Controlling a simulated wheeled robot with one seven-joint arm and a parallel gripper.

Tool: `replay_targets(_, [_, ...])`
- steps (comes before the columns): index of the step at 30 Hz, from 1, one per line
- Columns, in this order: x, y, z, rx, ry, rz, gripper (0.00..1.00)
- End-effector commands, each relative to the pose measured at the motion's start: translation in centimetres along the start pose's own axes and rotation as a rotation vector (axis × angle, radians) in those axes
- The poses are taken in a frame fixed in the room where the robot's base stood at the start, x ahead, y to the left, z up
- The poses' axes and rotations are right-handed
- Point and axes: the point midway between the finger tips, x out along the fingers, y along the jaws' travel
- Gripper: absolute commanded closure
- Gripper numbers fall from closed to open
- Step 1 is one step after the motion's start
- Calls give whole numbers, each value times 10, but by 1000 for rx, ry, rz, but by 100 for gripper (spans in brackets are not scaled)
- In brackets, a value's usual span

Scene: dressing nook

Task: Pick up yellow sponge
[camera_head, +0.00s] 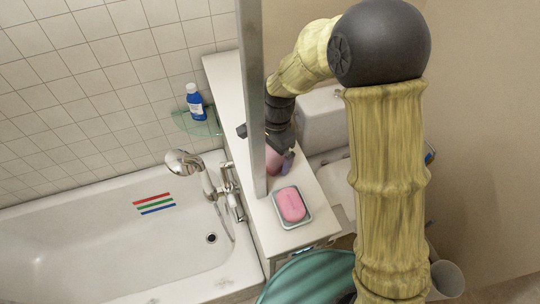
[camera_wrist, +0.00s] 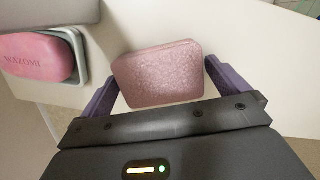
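No yellow sponge shows in either view. A pink, speckled, sponge-like block (camera_wrist: 160,75) lies on the white ledge in the wrist view, between the purple fingers of my gripper (camera_wrist: 165,88). The fingers are spread to either side of it, with a small gap at the right; whether the left finger touches it is unclear. In the head view, the pink block (camera_head: 273,161) is partly hidden by a metal post and my gripper (camera_head: 281,164), which points down at the ledge.
A pink soap bar (camera_head: 291,204) sits in a dish on the ledge (camera_head: 280,238), close beside the block. A vertical metal post (camera_head: 251,100) stands near my gripper. A bathtub (camera_head: 100,245) with a shower tap lies left; a blue bottle (camera_head: 195,103) stands on a glass corner shelf.

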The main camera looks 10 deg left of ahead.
Motion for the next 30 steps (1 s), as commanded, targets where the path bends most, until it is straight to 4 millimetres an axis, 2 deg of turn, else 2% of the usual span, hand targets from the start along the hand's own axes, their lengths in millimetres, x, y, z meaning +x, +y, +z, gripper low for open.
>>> replay_targets(1, [0,0,0,1,0,0,8])
replay_targets(5, [0,0,0,1,0,0,33])
replay_targets(8, [0,0,0,1,0,0,36])
replay_targets(9, [0,0,0,1,0,0,39])
replay_targets(16, [-1,0,0,1,0,0,39])
replay_targets(20, [-8,0,0,1,1,-2,39])
replay_targets(23, [-20,-1,2,1,2,-4,39])
replay_targets(30, [-67,-1,7,0,2,-6,39])
